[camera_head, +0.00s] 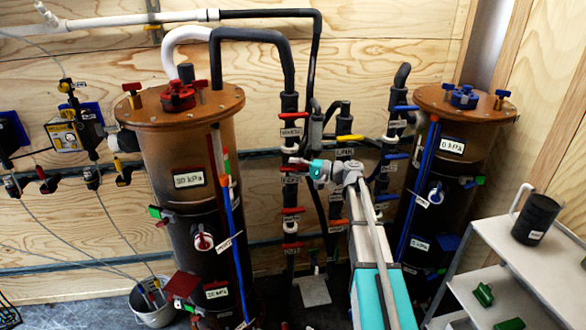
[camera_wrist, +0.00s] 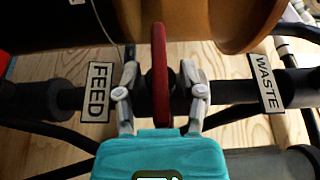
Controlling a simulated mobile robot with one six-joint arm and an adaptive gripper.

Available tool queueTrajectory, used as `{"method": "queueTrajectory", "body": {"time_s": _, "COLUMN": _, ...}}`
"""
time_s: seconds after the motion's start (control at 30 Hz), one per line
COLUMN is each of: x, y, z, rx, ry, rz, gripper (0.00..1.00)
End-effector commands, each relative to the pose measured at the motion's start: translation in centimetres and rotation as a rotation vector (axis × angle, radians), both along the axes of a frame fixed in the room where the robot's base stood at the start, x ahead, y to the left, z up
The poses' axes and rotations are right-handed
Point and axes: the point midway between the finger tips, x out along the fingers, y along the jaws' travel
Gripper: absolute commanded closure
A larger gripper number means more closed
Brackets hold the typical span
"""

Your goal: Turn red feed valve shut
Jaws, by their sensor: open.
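In the wrist view a long red valve handle (camera_wrist: 160,75) stands between a FEED label (camera_wrist: 97,90) on the left and a WASTE label (camera_wrist: 265,80) on the right. The handle lies crosswise to the dark pipe (camera_wrist: 62,98) behind it. My gripper (camera_wrist: 163,73) is open, with one finger on each side of the handle and a visible gap on both sides. In the head view my teal gripper (camera_head: 303,163) reaches left to the left black pipe column. It partly hides the valve there, so I cannot make out that handle clearly.
Brown tanks stand left (camera_head: 190,140) and right (camera_head: 455,150) of the pipes. Other red handles (camera_head: 292,210), a yellow handle (camera_head: 349,138) and blue handles (camera_head: 397,156) sit close around. A grey shelf (camera_head: 497,235) with a black jug (camera_head: 536,218) stands at right.

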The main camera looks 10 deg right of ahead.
Motion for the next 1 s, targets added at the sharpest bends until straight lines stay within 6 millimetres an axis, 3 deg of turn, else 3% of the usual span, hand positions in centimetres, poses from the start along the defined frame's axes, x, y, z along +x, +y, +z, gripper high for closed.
{"method": "queueTrajectory", "body": {"time_s": 0.37, "x": -0.5, "y": -1.2, "z": 0.0, "rx": 0.0, "ry": 0.0, "rz": 0.0, "gripper": 0.49}}
{"method": "queueTrajectory", "body": {"time_s": 1.0, "x": -3.9, "y": -9.5, "z": 0.0, "rx": -0.003, "ry": 0.001, "rz": -0.002, "gripper": 0.49}}
